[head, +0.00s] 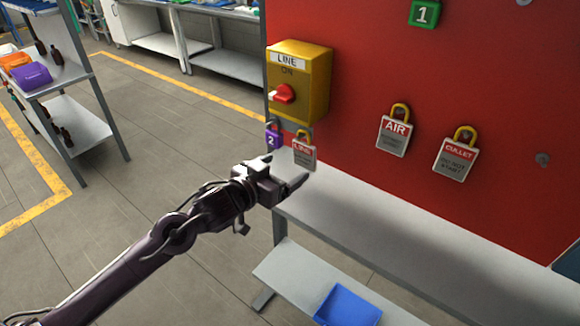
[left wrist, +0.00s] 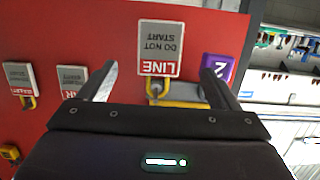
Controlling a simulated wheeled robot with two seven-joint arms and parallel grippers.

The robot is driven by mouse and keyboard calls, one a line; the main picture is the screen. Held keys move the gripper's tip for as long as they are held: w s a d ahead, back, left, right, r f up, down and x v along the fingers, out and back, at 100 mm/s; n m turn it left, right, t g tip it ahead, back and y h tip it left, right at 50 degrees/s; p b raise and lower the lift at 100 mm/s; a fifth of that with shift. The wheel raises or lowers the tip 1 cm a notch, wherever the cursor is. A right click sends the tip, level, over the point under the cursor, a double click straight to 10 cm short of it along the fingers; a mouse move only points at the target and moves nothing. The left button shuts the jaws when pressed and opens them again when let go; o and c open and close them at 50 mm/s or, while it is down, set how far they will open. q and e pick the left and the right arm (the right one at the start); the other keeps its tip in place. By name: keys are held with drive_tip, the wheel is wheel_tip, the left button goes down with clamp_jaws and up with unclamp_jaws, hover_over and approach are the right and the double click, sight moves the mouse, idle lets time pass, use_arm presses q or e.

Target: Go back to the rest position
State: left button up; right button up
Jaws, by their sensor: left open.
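My left gripper (head: 285,172) is open in front of the red panel, just below the yellow LINE switch box (head: 298,80). Nothing shows held. My right gripper is out of view.
A grey bench (head: 390,240) with a blue bin (head: 347,306) runs below. A shelf rack with bottles (head: 85,125) stands left. Open floor lies between.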

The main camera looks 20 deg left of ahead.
use_arm(q)
drive_tip(key=s+f+n+g+y, duration=0.15)
drive_tip(key=s+f+g, duration=0.3)
drive_tip(key=s, duration=0.45)
drive_tip(key=s+f+g+y, duration=0.2)
drive_tip(key=s+f+g, duration=0.1)
drive_tip(key=s+f, duration=0.4)
drive_tip(key=s+f+n+g+y, duration=0.15)
drive_tip(key=s+f+g, duration=0.25)
drive_tip(key=s, duration=0.6)
wheel_tip(320, 180, down, 28)
drive_tip(key=s+m, duration=0.1)
drive_tip(key=s+a+f+g, duration=0.1)
drive_tip(key=s+a+f, duration=0.1)
drive_tip(key=s+f, duration=0.7)
drive_tip(key=s+a+f+g, duration=0.1)
drive_tip(key=s+a+f, duration=0.1)
drive_tip(key=s+f, duration=0.8)
drive_tip(key=shift+s+a+f, duration=0.2)
drive_tip(key=shift+s, duration=0.3)
